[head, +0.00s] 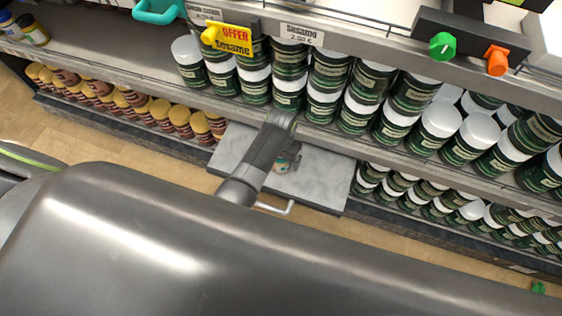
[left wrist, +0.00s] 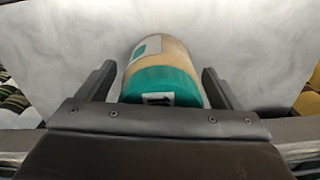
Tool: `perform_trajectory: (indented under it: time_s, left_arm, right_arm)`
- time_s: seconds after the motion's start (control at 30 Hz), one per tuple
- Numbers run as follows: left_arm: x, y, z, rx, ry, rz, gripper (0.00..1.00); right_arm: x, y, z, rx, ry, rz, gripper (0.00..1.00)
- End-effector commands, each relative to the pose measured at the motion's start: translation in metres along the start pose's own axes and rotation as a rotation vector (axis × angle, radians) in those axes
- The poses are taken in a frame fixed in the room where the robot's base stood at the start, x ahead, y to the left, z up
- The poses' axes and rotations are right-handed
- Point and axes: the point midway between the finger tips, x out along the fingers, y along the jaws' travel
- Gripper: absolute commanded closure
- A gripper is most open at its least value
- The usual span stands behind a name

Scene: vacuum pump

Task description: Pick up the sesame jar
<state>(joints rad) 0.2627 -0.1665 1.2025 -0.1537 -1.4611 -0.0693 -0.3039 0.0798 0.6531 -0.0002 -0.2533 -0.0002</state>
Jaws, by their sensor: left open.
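A jar with a teal lid and a tan body (left wrist: 162,72) lies between the two fingers of my left gripper (left wrist: 158,72) in the left wrist view. The fingers are open, with a gap on each side of the jar. In the head view the jar (head: 287,160) is mostly hidden behind my left arm, over a grey platform. I cannot tell whether it stands or lies. The shelf tag reading Sesame (head: 302,34) hangs above dark green jars with white lids (head: 289,94). My right gripper is not in view.
The grey platform (head: 318,184) juts out from the shelves. Brown jars with yellow lids (head: 130,98) fill the lower left shelf. More green jars (head: 430,200) stand at the lower right. A yellow offer sign (head: 232,40) hangs at the upper shelf edge. The shelf at left (head: 95,45) has bare room.

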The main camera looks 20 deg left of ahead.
Motion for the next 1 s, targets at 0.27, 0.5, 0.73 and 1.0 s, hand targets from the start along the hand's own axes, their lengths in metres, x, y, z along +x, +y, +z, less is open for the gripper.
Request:
perform_trajectory:
  time_s: [0.27,0.5,0.73,1.0]
  left_arm:
    - [0.003,0.0,0.0,0.0,0.0,0.0,0.13]
    - [0.003,0.0,0.0,0.0,0.0,0.0,0.4]
    - [0.003,0.0,0.0,0.0,0.0,0.0,0.7]
    - [-0.001,0.0,-0.001,0.0,0.002,0.0,0.76]
  right_arm:
    - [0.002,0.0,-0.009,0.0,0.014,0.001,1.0]
    - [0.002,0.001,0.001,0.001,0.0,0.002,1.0]
    - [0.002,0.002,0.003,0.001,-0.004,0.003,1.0]
    - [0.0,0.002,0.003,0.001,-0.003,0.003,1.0]
